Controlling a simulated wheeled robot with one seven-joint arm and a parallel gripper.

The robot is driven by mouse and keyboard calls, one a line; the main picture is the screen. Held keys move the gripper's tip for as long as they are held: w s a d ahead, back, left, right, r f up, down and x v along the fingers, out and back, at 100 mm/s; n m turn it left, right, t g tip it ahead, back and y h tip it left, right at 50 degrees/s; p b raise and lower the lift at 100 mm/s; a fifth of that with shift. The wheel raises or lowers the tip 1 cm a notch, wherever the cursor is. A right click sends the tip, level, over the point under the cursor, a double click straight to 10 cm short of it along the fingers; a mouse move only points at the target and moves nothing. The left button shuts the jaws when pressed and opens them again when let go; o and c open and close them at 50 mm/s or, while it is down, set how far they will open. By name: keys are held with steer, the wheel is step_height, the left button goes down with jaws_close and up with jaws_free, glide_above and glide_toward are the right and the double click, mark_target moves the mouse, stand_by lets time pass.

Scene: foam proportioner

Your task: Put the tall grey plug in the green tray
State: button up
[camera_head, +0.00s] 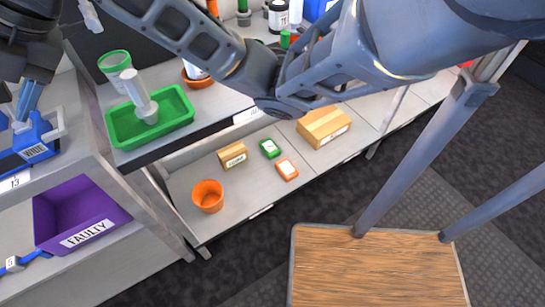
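The green tray (122,139) sits on the grey counter at the left. A tall light-grey plug (138,92) with a wide flanged base is in the tray, tilted, its top toward the upper left. Its base appears to rest on the tray floor. My gripper (28,75) seems to be the dark part at the upper left, to the left of the tray and apart from the plug. Its fingertips are not clear, so I cannot tell whether it is open or shut.
A green cup (114,62) stands just behind the tray. A blue fitting (38,140) is at the left, above a purple FAULTY bin (80,212). An orange cup (208,195) and small boxes (325,124) lie on the lower shelf. My arm crosses the top.

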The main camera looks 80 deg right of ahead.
steer(key=w+a+r+m+t+y, duration=0.1)
steer(key=w+a+m+t+y, duration=0.15)
steer(key=a+m, duration=0.35)
steer(key=s+a+f+m+t+h, duration=0.45)
steer(key=s+f+m+t, duration=0.35)
steer(key=m, duration=0.6)
steer(key=s+d+f+m+g+h, duration=0.1)
steer(key=s+f+m+g, duration=0.15)
steer(key=s+f, duration=0.35)
steer(key=s+d+f+m+g+h, duration=0.1)
steer(key=s+f+m+h, duration=0.2)
steer(key=s, duration=0.5)
steer(key=s+d, duration=0.2)
steer(key=s, duration=0.6)
steer(key=s+d+y, duration=0.1)
steer(key=s+d, duration=0.1)
steer(key=s, duration=0.7)
steer(key=shift+d+f+g, duration=0.3)
steer(key=shift+d+g, duration=0.1)
steer(key=shift+c, duration=0.3)
